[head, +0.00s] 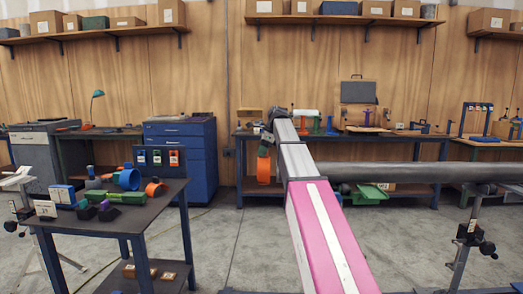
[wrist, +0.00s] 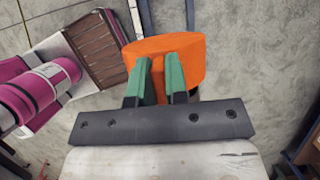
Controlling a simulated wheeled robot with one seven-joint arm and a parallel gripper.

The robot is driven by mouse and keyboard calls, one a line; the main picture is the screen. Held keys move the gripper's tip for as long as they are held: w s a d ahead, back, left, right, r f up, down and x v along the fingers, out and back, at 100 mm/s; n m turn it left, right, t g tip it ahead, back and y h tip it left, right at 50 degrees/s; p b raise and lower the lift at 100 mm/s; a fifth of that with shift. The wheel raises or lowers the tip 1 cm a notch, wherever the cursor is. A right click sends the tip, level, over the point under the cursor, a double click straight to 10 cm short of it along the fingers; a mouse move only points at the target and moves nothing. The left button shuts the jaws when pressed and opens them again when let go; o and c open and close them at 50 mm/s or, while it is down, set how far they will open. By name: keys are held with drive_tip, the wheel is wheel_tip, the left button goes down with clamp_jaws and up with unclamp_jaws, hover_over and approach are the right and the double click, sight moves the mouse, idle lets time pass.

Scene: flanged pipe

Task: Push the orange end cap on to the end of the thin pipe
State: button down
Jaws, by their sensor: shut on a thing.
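The orange end cap (head: 264,168) hangs from my gripper (head: 266,141) at the far end of my arm, in the middle of the head view. In the wrist view, the two green fingers of my gripper (wrist: 158,78) are shut on the near side of the orange end cap (wrist: 180,50). A long grey pipe (head: 420,172) lies level at the right, clear of the cap; it may be the thin pipe. Its left end is hidden behind my arm or just beside it. No pipe end shows clearly in the wrist view.
A stand (head: 466,232) with clamps supports the grey pipe. A dark table (head: 165,205) at the left holds a blue ring (head: 127,180), an orange ring (head: 154,188) and other parts. A workbench (head: 400,137) runs along the back wall. Open floor (head: 225,235) lies between.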

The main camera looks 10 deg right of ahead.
drive_tip(key=shift+d+f, duration=0.25)
drive_tip(key=shift+f, duration=0.15)
drive_tip(key=shift+s+d, duration=0.2)
drive_tip(key=shift+d, duration=0.45)
drive_tip(key=shift+s+d, duration=0.2)
drive_tip(key=shift+d, duration=0.75)
drive_tip(key=shift+s+d, duration=0.15)
drive_tip(key=shift+d, duration=0.75)
drive_tip(key=shift+s+d, duration=0.2)
drive_tip(key=shift+d, duration=0.75)
idle(1.3)
drive_tip(key=c, duration=1.1)
unclamp_jaws()
drive_tip(key=shift+o, duration=0.2)
drive_tip(key=shift+r, duration=0.15)
drive_tip(key=shift+r, duration=2.85)
